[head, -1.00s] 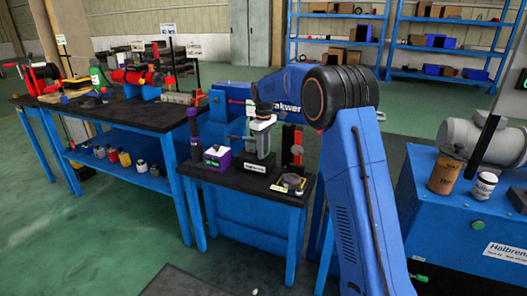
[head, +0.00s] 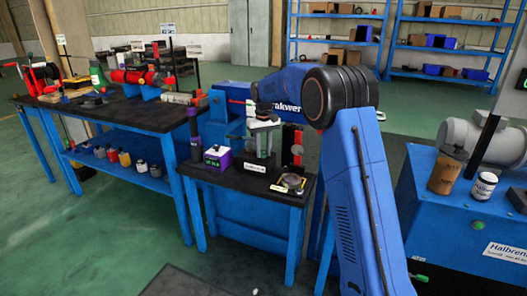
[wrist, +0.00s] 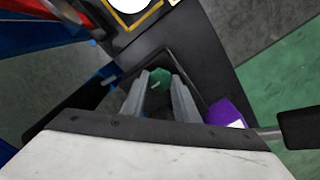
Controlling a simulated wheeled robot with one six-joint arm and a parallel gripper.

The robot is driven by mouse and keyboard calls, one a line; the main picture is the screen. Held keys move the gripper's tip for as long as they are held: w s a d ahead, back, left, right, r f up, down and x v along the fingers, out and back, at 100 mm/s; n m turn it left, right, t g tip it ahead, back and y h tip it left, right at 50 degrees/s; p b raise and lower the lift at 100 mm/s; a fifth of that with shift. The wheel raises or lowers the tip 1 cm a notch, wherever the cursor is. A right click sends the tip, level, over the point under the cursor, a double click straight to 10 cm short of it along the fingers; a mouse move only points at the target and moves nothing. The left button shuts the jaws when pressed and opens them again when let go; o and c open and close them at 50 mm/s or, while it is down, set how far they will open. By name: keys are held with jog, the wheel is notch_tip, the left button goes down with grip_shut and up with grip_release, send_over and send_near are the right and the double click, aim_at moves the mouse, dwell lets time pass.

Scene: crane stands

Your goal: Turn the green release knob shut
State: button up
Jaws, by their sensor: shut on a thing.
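The green release knob (wrist: 160,78) shows in the wrist view between the tips of my gripper (wrist: 160,92). The two grey fingers are shut on it, one on each side, and hide part of it.
A purple box (head: 217,157) stands left of the stand and shows at the right in the wrist view (wrist: 226,112). A round dial on a plate (head: 291,183) lies near the table's front. A red upright post (head: 297,150) stands to the right.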

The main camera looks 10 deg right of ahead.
aim_at(263, 153)
dwell(0.4)
jog(key=o, duration=1.1)
jog(key=shift+c, duration=0.2)
notch_tip(263, 153, up, 17)
jog(key=shift+r, duration=0.2)
